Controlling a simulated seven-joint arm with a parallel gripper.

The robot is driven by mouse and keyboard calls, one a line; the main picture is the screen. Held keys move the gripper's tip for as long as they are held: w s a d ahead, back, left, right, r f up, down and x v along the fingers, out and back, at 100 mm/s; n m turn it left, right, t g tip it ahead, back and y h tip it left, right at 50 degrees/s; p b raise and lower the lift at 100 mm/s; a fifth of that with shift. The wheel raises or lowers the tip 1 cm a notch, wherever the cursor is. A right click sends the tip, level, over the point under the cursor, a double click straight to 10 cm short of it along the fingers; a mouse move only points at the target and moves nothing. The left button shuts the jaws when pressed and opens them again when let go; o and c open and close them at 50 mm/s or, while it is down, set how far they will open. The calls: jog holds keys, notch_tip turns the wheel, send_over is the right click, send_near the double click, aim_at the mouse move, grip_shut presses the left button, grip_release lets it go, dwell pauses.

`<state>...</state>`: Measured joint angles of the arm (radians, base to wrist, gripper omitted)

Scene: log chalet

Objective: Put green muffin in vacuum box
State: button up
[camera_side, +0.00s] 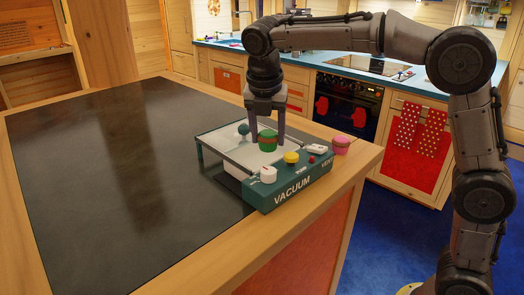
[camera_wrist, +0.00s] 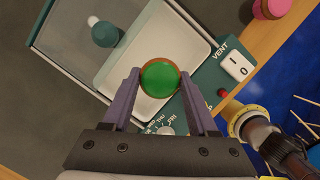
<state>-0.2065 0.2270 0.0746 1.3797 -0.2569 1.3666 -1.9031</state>
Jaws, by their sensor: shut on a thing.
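My gripper (camera_side: 267,128) points down over the vacuum box (camera_side: 290,190) and is shut on the green muffin (camera_side: 267,141), which has a green top and a reddish-brown case. In the wrist view the green muffin (camera_wrist: 159,78) sits between the fingertips, above the box's pale tray area (camera_wrist: 130,62). The exact height of the muffin above the box is hard to tell.
A pink muffin (camera_side: 341,144) stands on the wooden counter edge right of the box; it also shows in the wrist view (camera_wrist: 270,8). The dark worktop (camera_side: 110,180) to the left is clear. The counter's edge drops to a blue floor.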

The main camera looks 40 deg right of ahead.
jog(key=shift+w+f, duration=0.5)
jog(key=shift+f, duration=0.05)
jog(key=shift+a+x, duration=0.2)
jog(key=shift+x, duration=0.75)
jog(key=shift+a+x, duration=0.25)
jog(key=shift+x, duration=0.75)
jog(key=shift+w+f, duration=0.1)
jog(key=shift+f, duration=0.1)
jog(key=o, duration=1.1)
jog(key=shift+r, duration=0.1)
